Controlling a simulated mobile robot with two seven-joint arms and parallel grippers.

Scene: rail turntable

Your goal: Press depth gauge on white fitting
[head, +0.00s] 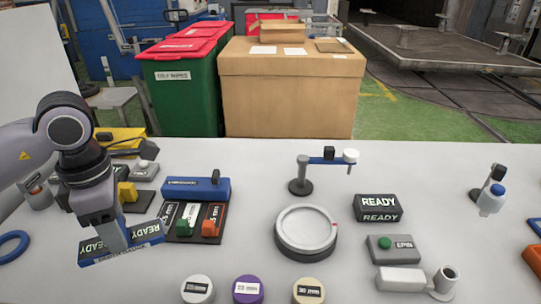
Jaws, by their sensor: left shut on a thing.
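My left gripper (118,240) comes down at the front left, shut on a blue and black block marked READY (148,232). The block shows on both sides of the gripper; its middle and the fingertips' contact are hidden. I cannot tell whether it touches the table. My right gripper is not in view.
A purple fitting (248,289) and a beige fitting (308,291) stand beside the white one. Behind are a round turntable (305,230), a blue box (195,188), a black rack (182,237) with green and orange blocks, and a swing-arm stand (300,186). A READY display (378,207) stands right.

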